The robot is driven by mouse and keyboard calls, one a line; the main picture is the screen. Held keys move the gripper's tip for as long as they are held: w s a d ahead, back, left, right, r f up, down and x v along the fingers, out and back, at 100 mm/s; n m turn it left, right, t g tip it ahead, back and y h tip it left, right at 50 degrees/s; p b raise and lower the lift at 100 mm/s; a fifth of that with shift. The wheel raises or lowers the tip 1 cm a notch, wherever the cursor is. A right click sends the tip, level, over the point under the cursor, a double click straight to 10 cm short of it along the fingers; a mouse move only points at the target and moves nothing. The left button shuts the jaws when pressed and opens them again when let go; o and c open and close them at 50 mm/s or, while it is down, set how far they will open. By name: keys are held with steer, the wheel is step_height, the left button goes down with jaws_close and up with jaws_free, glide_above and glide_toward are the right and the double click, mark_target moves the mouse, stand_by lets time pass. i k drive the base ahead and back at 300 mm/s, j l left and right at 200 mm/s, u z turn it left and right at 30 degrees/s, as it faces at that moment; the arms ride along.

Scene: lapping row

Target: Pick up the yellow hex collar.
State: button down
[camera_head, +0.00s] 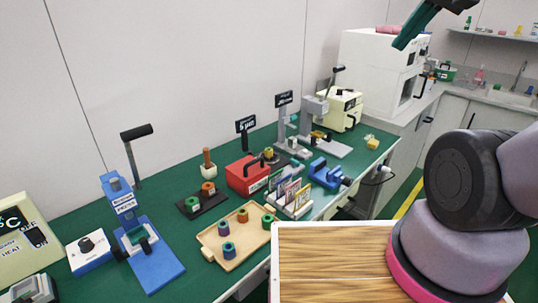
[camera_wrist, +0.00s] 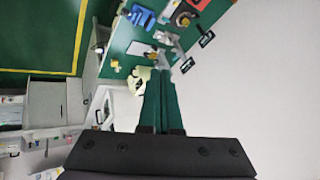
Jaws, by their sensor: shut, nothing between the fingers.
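A small yellow piece (camera_head: 371,141) sits on the green bench top near its right end, to the right of the blue vise. It looks like the yellow hex collar, but is too small for me to make out its shape. In the wrist view a small yellow spot (camera_wrist: 114,63) shows near the bench edge. My gripper (camera_head: 402,43) is high at the top right, well above the bench and apart from everything. Its teal fingers (camera_wrist: 161,75) are together with nothing between them.
A wooden tray (camera_head: 212,250) holds several coloured collars. Behind it are a red box (camera_head: 248,173), a card rack (camera_head: 290,200) and the blue vise (camera_head: 326,172). A blue press (camera_head: 150,262) stands at left. A white machine (camera_head: 372,70) stands beyond the yellow piece.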

mark_target(268, 151)
steer(key=i+l+u, duration=0.15)
steer(key=l+u, duration=0.25)
steer(key=i+l+u, duration=0.15)
steer(key=u, duration=0.2)
steer(key=l, duration=0.1)
